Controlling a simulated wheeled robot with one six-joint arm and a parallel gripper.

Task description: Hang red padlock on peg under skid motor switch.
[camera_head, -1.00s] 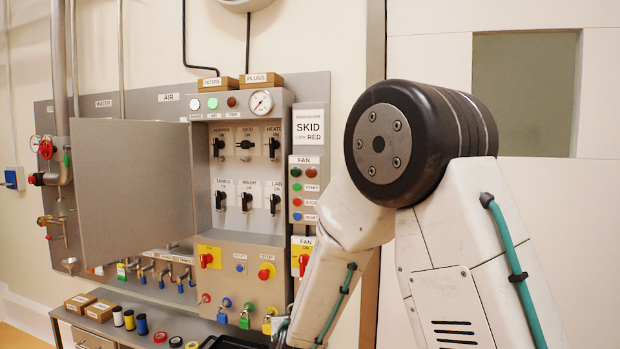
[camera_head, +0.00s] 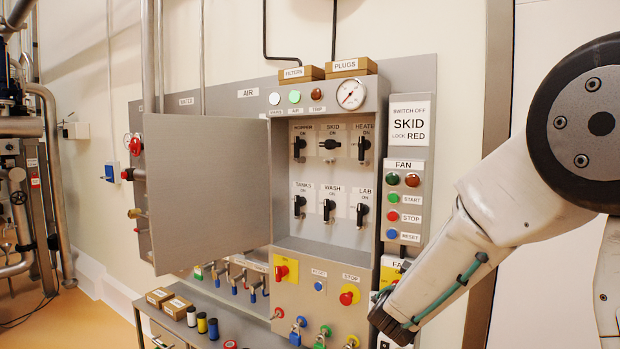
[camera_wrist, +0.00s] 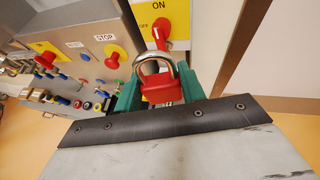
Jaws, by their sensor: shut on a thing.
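The red padlock (camera_wrist: 160,92) is between the green fingers of my gripper (camera_wrist: 157,98) in the wrist view, shackle pointing up and away from the palm. My gripper is shut on it. The padlock is not clear in the head view. The skid motor switch (camera_head: 330,144) is in the upper row of the open panel in the head view; its black handle lies horizontal, while the hopper and heater handles beside it stand vertical. My gripper is low and to the right of this switch.
An open grey cabinet door (camera_head: 206,190) stands left of the switches. A red rotary handle (camera_wrist: 160,32) on a yellow plate is just beyond the padlock. A fan button box (camera_head: 403,205) stands right of the switches.

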